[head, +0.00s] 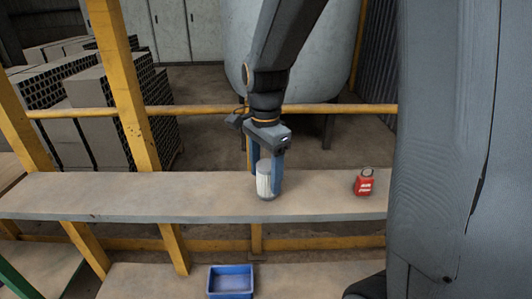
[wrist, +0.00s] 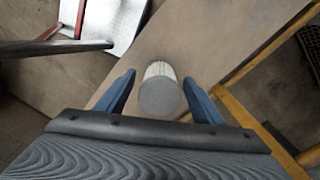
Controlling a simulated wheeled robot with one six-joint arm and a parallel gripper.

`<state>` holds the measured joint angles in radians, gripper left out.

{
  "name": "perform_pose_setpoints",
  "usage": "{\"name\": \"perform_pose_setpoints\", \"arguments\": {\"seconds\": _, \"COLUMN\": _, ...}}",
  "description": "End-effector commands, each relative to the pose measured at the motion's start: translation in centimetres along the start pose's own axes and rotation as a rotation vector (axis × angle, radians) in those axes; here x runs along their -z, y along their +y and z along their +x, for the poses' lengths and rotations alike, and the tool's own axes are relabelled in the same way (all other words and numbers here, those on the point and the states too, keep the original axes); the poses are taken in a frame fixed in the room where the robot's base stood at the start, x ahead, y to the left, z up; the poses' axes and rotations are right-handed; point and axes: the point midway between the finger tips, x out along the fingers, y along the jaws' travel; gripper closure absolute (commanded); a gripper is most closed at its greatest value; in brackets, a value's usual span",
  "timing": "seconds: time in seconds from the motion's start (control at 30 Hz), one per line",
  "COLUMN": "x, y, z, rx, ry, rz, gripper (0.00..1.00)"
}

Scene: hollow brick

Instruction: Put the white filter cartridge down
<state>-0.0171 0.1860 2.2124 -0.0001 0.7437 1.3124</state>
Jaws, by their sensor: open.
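The white filter cartridge (head: 265,180) stands upright on the upper shelf (head: 130,192), with a grey top cap and a pleated white body. In the wrist view the cartridge (wrist: 160,92) is between the two blue fingers, with a visible gap on each side. My gripper (head: 264,182) points down over it and is open, one finger on either side. In the wrist view my gripper (wrist: 163,100) shows no finger touching the cartridge.
A red padlock (head: 365,183) is on the same shelf to the right. A blue bin (head: 231,281) sits on the lower shelf. Yellow posts and a rail (head: 200,109) frame the shelf. The shelf left of the cartridge is clear.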

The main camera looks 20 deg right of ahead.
Motion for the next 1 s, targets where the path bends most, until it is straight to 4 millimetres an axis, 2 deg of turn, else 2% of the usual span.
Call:
{"name": "perform_pose_setpoints", "arguments": {"seconds": 0.2, "x": 0.1, "y": -0.2, "z": -4.6, "rx": 0.007, "ry": 0.002, "rz": 0.0, "gripper": 0.39}}
{"name": "perform_pose_setpoints", "arguments": {"seconds": 0.4, "x": 0.1, "y": -0.1, "z": -7.5, "rx": 0.003, "ry": 0.001, "rz": 0.001, "gripper": 0.39}}
{"name": "perform_pose_setpoints", "arguments": {"seconds": 0.6, "x": 0.0, "y": 0.0, "z": -8.5, "rx": 0.001, "ry": 0.0, "rz": 0.001, "gripper": 0.39}}
{"name": "perform_pose_setpoints", "arguments": {"seconds": 1.0, "x": 0.0, "y": 0.0, "z": -8.5, "rx": 0.0, "ry": 0.0, "rz": 0.0, "gripper": 0.39}}
